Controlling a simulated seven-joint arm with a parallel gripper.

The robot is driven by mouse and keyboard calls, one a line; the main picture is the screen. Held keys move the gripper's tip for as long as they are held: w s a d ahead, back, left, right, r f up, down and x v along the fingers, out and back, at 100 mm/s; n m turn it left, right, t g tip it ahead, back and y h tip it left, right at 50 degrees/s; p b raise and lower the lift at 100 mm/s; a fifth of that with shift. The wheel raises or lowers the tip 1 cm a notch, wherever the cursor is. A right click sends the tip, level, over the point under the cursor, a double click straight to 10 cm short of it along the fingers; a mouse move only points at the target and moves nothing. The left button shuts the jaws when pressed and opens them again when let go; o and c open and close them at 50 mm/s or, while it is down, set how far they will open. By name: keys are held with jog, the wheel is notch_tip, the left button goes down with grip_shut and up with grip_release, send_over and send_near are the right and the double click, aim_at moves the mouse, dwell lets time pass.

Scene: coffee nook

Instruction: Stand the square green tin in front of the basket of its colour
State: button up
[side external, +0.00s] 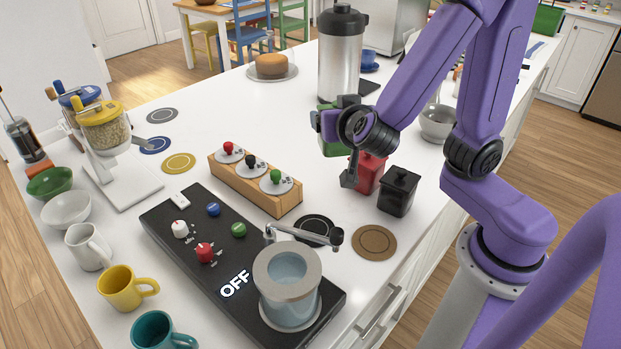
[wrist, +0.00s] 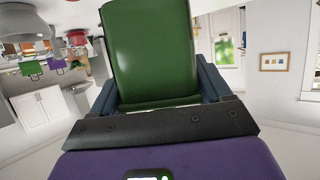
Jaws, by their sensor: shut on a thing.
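The square green tin (side external: 336,149) is in my gripper (side external: 331,126), just behind the red tin in the side view. The gripper reaches it sideways and partly covers it. In the wrist view the green tin (wrist: 150,50) fills the space between the two fingers of my gripper (wrist: 157,88). I cannot tell whether its base touches the counter. A green box-like thing (side external: 547,20) stands at the far top right, cut by the frame; I cannot tell whether it is a basket.
A red tin (side external: 367,175) and a black tin (side external: 398,192) stand close in front of my gripper. A steel urn (side external: 341,60) stands behind it, and a grey bowl (side external: 437,123) is to the right.

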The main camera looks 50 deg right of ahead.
jog(key=s+d+m+g+h, duration=0.1)
jog(key=s+d, duration=0.1)
jog(key=s, duration=0.3)
jog(key=shift+w+f, duration=6.75)
jog(key=shift+f, duration=0.15)
jog(key=o, duration=1.1)
jog(key=shift+o, duration=0.2)
